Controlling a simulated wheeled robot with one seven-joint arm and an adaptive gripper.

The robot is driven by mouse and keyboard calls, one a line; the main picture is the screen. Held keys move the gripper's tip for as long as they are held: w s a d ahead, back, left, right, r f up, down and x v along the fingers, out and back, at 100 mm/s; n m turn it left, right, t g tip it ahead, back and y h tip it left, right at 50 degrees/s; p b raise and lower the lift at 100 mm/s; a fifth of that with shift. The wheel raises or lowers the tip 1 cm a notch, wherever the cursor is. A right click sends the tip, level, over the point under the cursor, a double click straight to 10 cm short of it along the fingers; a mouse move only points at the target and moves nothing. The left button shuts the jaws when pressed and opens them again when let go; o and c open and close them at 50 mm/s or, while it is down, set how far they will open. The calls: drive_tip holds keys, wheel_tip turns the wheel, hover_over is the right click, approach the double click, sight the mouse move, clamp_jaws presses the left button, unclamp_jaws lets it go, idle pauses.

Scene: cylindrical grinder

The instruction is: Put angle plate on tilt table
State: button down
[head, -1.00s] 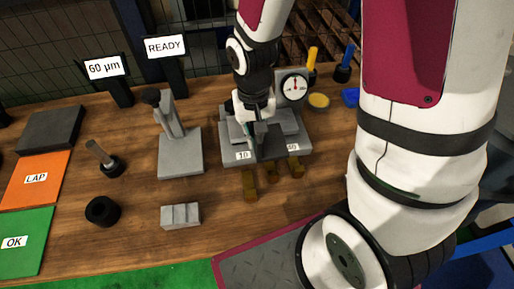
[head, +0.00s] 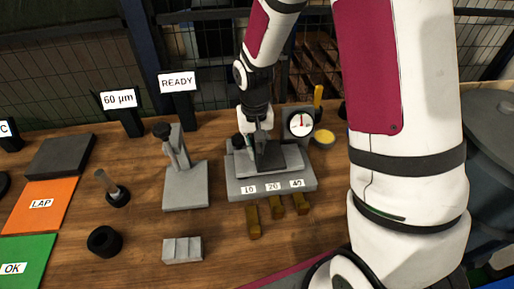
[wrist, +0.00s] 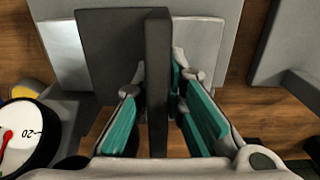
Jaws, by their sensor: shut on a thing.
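The dark grey angle plate (head: 270,155) is over the top of the tilt table (head: 240,190), a light grey stepped block with labels 10, 20 and 40 and a dial at its back right. My gripper (head: 260,133) is above the table, shut on the plate's upright wall. In the wrist view the upright wall (wrist: 158,85) stands between the two teal-padded fingers (wrist: 160,100), and the plate's flat foot (wrist: 105,45) lies over the light grey table top (wrist: 60,50). I cannot tell whether the foot touches the table.
Brass-coloured blocks (head: 276,205) lie in front of the table. A grey stand (head: 185,180) is to its left, with a grooved grey block (head: 182,249) nearer me. A yellow dish (head: 323,138) is at the right.

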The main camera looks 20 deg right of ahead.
drive_tip(key=shift+w+f, duration=0.15)
drive_tip(key=shift+f, duration=0.1)
drive_tip(key=c, duration=1.6)
unclamp_jaws()
drive_tip(key=shift+c, duration=0.2)
wheel_tip(320, 180, up, 12)
drive_tip(key=shift+a+r, duration=0.1)
drive_tip(key=s+d+r+n+t, duration=0.1)
drive_tip(key=s+r+t, duration=0.1)
drive_tip(key=s+r, duration=0.5)
drive_tip(key=s+d+r+n+t, duration=0.1)
drive_tip(key=s+r, duration=0.6)
drive_tip(key=s, duration=0.7)
drive_tip(key=shift+s+t, duration=0.25)
drive_tip(key=shift+t, duration=0.55)
drive_tip(key=shift+d, duration=0.1)
